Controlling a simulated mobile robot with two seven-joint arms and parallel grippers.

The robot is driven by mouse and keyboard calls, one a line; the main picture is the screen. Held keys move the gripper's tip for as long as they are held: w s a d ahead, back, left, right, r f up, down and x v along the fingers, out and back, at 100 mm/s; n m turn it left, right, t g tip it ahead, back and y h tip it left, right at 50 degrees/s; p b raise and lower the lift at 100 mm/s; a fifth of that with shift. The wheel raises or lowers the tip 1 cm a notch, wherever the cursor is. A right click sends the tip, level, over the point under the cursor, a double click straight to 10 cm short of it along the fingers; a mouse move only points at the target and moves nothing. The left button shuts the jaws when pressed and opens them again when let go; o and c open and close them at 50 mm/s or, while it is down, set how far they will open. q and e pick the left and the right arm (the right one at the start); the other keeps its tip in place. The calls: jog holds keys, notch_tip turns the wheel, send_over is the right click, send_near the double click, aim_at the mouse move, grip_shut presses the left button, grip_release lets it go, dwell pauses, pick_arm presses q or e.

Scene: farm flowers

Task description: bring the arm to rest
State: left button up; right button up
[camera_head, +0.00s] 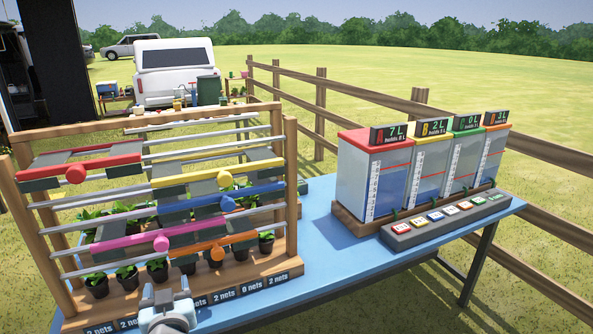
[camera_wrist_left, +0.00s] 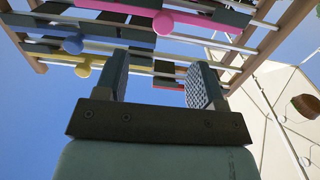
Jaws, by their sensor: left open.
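My left gripper (camera_head: 166,297) shows at the bottom edge of the head view, in front of the wooden rack (camera_head: 291,190). It is open and empty. In the left wrist view its two fingers (camera_wrist_left: 160,84) stand apart, with the rack's rails and knobs beyond them. I cannot tell the exact gap to the rack. Most of the left arm is out of view. My right gripper is in neither view.
The rack carries sliding bars with red (camera_head: 75,174), yellow (camera_head: 224,177), blue (camera_head: 228,203), pink (camera_head: 161,243) and orange (camera_head: 216,253) knobs above potted plants. Right of it on the blue table (camera_head: 330,262) stand water tanks (camera_head: 385,185) and a button panel (camera_head: 445,219). The table's front middle is clear.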

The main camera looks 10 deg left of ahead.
pick_arm(q)
jog(key=s+d+f+m+g+h, duration=0.2)
jog(key=s+d+f+m+h, duration=0.35)
jog(key=s+f, duration=0.6)
jog(key=s+d+f+m+g+h, duration=0.3)
jog(key=s+d+f+h, duration=0.5)
jog(key=f, duration=0.6)
notch_tip(320, 180, up, 13)
jog(key=s+y+p, duration=0.1)
jog(key=p, duration=1.3)
jog(key=shift+a+t, duration=0.4)
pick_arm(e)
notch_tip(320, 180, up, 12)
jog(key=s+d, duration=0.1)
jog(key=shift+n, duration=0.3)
pick_arm(q)
jog(key=shift+s+y, duration=0.1)
jog(key=shift+y, duration=0.15)
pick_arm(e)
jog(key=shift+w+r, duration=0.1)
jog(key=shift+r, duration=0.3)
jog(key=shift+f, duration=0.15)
